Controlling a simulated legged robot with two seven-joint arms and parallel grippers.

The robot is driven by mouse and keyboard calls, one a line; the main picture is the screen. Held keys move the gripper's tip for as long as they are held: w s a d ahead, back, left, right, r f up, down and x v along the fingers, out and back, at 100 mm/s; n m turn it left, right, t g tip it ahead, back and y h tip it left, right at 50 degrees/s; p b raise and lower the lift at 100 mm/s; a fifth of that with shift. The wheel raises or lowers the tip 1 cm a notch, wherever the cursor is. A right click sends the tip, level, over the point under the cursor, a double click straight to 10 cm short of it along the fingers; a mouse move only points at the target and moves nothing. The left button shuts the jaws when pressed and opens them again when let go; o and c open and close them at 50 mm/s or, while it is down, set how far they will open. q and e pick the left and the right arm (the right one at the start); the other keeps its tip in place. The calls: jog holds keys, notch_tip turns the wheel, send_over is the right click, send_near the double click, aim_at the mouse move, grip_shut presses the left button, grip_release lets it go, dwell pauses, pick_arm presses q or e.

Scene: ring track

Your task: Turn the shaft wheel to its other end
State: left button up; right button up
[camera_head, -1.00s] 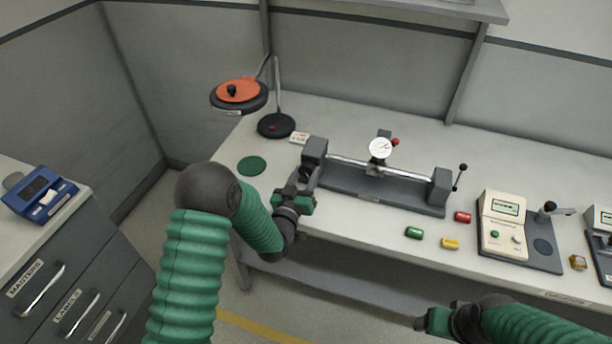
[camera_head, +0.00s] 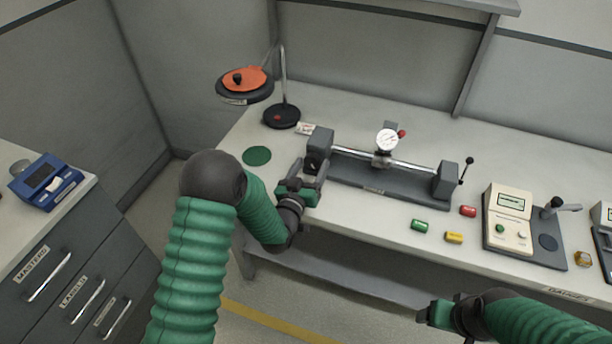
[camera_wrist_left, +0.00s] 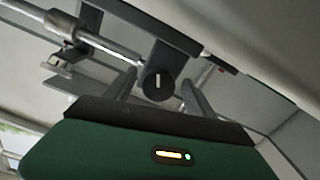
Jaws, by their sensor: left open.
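The shaft fixture (camera_head: 388,184) stands on the bench, with a bright horizontal shaft (camera_head: 412,167) between two grey end blocks and a round dial gauge (camera_head: 387,139) above it. The shaft wheel is a small dark knob with a white mark, clear in the left wrist view (camera_wrist_left: 158,84), at the fixture's left end. My left gripper (camera_head: 311,172) is open, with one finger on each side of the wheel and gaps showing. In the head view its fingers partly hide the wheel. My right gripper (camera_head: 432,314) is low at the front, away from the fixture; its jaws are unclear.
A black-knobbed lever (camera_head: 465,170) rises at the fixture's right end. A green disc (camera_head: 257,156) and a lamp-like stand (camera_head: 281,117) are on the left.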

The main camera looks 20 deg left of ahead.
pick_arm(q)
jog(key=s+p, duration=0.2)
jog(key=s, duration=1.4)
jog(key=shift+s+a, duration=0.25)
jog(key=shift+a, duration=0.05)
jog(key=shift+f, duration=0.1)
jog(key=s+r+m+g+p, duration=0.1)
jog(key=s+r+g+p, duration=0.2)
jog(key=s+g, duration=0.4)
jog(key=s+r+m+g+p, duration=0.1)
jog(key=s+r+g+p, duration=0.2)
jog(key=s+g, duration=0.4)
jog(key=shift+s+g+y+p, duration=0.2)
jog(key=shift+g+y+p, duration=0.1)
jog(key=shift+g+p, duration=0.35)
